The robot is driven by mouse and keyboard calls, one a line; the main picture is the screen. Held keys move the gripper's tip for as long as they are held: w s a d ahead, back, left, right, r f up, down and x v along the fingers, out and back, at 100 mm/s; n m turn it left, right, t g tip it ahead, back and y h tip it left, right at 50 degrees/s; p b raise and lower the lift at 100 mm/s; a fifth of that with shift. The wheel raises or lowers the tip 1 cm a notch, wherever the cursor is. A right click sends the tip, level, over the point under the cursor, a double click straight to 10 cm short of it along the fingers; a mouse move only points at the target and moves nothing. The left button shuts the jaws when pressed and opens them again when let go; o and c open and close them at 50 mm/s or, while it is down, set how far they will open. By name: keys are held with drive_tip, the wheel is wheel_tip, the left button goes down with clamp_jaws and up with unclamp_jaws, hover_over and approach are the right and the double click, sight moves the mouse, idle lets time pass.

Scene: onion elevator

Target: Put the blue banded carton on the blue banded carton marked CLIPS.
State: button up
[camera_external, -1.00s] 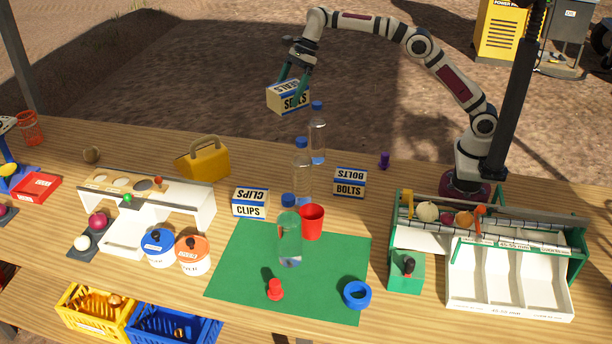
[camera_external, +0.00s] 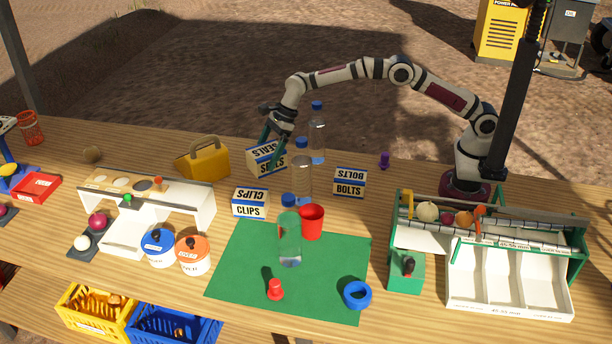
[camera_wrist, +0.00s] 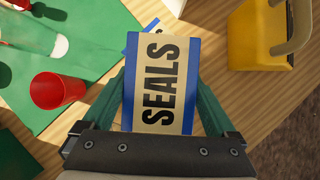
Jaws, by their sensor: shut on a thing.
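The carton marked SEALS (camera_external: 264,160), tan with blue bands, is between the green fingers of my gripper (camera_external: 275,148). It fills the middle of the wrist view (camera_wrist: 160,85), one finger of my gripper (camera_wrist: 163,100) along each side. The carton marked CLIPS (camera_external: 250,204), also tan with blue bands, stands on the table in front of the held carton in the external view. In the wrist view, part of a carton (camera_wrist: 131,42) shows beyond the held one, mostly hidden by it. I cannot tell the exact height of the held carton above the table.
Clear bottles (camera_external: 302,175) stand right of the held carton. A red cup (camera_external: 312,222) is right of the CLIPS carton, near the green mat (camera_external: 335,285). A yellow case (camera_external: 203,162) stands left. A BOLTS carton (camera_external: 350,183) is further right.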

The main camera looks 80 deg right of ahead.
sight(262, 175)
drive_tip(key=a+f, duration=0.1)
drive_tip(key=a, duration=0.2)
drive_tip(key=shift+w+f, duration=0.35)
drive_tip(key=shift+f, duration=0.05)
wheel_tip(262, 175, down, 4)
drive_tip(key=shift+a, duration=0.1)
drive_tip(key=shift+f, duration=0.15)
drive_tip(key=o, duration=1.6)
drive_tip(key=shift+c, duration=0.2)
drive_tip(key=shift+r, duration=0.35)
drive_tip(key=v, duration=1.1)
drive_tip(key=shift+s+d+r, duration=0.1)
drive_tip(key=shift+d+r, duration=0.05)
drive_tip(key=shift+d, duration=0.05)
